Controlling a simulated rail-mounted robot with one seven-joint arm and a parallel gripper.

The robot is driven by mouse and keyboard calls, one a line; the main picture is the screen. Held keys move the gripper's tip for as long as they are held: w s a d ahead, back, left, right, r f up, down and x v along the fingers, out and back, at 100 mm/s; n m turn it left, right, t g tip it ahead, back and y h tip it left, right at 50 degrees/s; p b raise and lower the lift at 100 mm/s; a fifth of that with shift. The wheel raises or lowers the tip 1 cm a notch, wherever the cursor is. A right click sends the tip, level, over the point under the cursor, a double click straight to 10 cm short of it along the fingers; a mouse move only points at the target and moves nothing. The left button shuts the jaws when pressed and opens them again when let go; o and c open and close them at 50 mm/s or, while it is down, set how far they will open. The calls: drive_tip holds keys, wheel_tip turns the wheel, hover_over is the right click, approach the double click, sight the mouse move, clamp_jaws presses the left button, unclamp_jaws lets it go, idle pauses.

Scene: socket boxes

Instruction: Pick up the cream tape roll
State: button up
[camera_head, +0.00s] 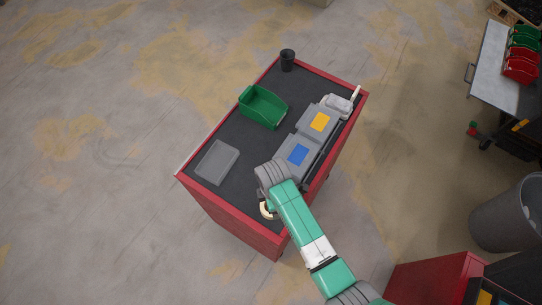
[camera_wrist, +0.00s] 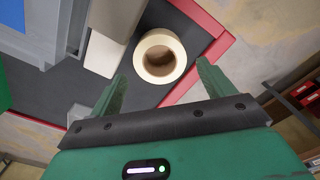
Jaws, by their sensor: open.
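The cream tape roll (camera_wrist: 178,44) lies flat on the dark top of the red cabinet, close to a red edge, in the wrist view. Its hole faces the camera. In the head view the tape roll (camera_head: 265,210) is partly hidden by my arm at the cabinet's near end. My gripper (camera_wrist: 158,82) is open and empty. Its two green fingers point toward the roll, one on either side in the picture, with the roll beyond the tips. In the head view my gripper is mostly hidden under my wrist.
A grey box with a blue label (camera_head: 297,154) and one with a yellow label (camera_head: 319,121) stand on the cabinet top (camera_head: 238,152). A green bin (camera_head: 262,107), a grey flat box (camera_head: 216,162) and a black cup (camera_head: 287,60) are there too. A pale block (camera_wrist: 112,40) stands left of the roll.

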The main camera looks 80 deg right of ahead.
wheel_tip(320, 180, down, 6)
drive_tip(key=shift+w+f, duration=0.1)
drive_tip(key=shift+f, duration=0.1)
drive_tip(key=shift+c, duration=0.4)
drive_tip(key=c, duration=0.7)
